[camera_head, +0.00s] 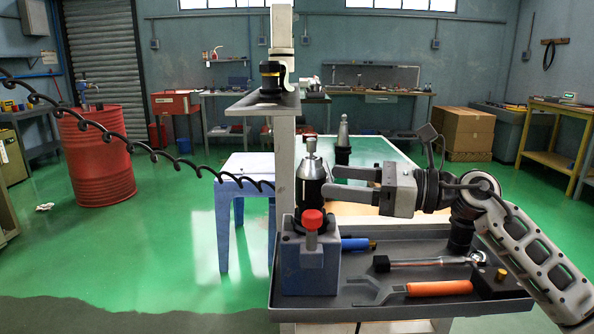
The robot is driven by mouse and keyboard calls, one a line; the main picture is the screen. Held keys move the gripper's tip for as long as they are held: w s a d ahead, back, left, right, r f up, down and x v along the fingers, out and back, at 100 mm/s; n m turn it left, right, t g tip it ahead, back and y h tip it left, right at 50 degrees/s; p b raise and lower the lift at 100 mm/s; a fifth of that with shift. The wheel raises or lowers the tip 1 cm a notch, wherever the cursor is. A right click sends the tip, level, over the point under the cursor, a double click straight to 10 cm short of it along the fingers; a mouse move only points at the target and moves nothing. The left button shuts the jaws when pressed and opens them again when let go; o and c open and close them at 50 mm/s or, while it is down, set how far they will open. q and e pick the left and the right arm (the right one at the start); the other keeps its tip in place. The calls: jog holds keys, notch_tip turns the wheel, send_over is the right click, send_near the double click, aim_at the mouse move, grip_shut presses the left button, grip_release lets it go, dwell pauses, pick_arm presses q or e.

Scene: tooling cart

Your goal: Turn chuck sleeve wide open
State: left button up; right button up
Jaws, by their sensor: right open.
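The chuck (311,165) stands upright in the grey-blue holder block (310,268) with a red knob (313,219), at the cart's left front. It has a bright metal upper part and a dark sleeve (311,203) below. My right gripper (328,183) comes in from the right, level with the chuck. Its two fingers are apart, one above the other in the picture, with their tips at the chuck's right side. I cannot tell whether they touch it. My left gripper is not in view.
The tray (420,245) holds an orange-handled wrench (438,288), a ratchet (430,262) and a blue-handled tool (356,244). A grey post (284,140) with a shelf (262,103) stands behind the chuck. Another tapered holder (343,140) stands nearby. A coiled black cable (150,150) crosses the left side.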

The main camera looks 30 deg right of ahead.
aim_at(298, 176)
jog(key=p+x, duration=0.1)
jog(key=x, duration=0.5)
jog(key=shift+w+a+r+p, duration=0.15)
jog(key=shift+w+p, duration=0.1)
jog(key=shift+p, duration=0.15)
jog(key=shift+w+a, duration=0.5)
jog(key=shift+c, duration=0.4)
jog(key=shift+f, duration=0.2)
jog(key=c, duration=0.9)
